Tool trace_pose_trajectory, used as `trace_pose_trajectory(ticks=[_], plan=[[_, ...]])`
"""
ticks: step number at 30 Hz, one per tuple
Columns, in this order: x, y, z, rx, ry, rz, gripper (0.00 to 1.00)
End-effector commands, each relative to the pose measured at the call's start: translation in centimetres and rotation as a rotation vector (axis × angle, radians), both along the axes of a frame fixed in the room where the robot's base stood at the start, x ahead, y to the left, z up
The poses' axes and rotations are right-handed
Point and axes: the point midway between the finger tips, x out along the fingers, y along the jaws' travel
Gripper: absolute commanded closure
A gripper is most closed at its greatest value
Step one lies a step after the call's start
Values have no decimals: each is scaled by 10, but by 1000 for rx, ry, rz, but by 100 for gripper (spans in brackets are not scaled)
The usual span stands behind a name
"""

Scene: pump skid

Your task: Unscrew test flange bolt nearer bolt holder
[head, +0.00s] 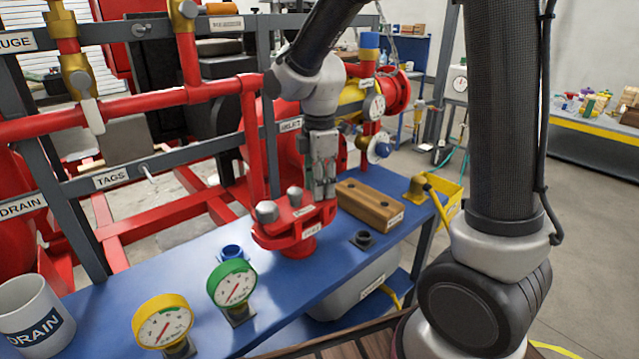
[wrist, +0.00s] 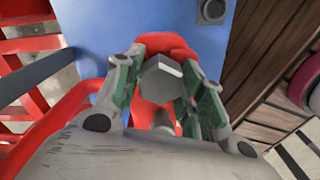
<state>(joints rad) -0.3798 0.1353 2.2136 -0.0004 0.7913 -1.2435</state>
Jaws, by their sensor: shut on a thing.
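The red test flange (head: 296,232) stands on the blue bench. Two grey hex-headed bolts, the left one (head: 267,212) and the rear one (head: 295,196), sit upright in it. My gripper (head: 325,192) points down over the flange's right side, the side nearer the wooden bolt holder (head: 368,207). In the wrist view my gripper (wrist: 163,88) is shut on a grey hex bolt head (wrist: 160,78), one finger on each side. The red flange (wrist: 165,46) shows behind it. The bolt's shank and thread are hidden. The holder has dark holes in its top.
A green gauge (head: 232,284), a yellow gauge (head: 163,321), a blue ring-like fitting (head: 232,253) and a white mug (head: 32,314) stand left on the bench (head: 300,298). A dark fitting (head: 363,239) is near the right edge. Red pipework (head: 130,112) rises behind.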

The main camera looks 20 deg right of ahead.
Motion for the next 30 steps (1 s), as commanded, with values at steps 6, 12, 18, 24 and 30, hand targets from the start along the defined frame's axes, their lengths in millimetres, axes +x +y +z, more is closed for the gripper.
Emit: trace_pose_trajectory(ticks=[6, 12, 18, 24, 30], plan=[[0, 0, 0, 0, 0, 182, 86], [0, 0, 0, 0, 0, 556, 86], [0, 0, 0, 0, 0, 928, 86], [0, 0, 0, 0, 0, 1235, 86], [0, 0, 0, 0, 0, 1305, 86]])
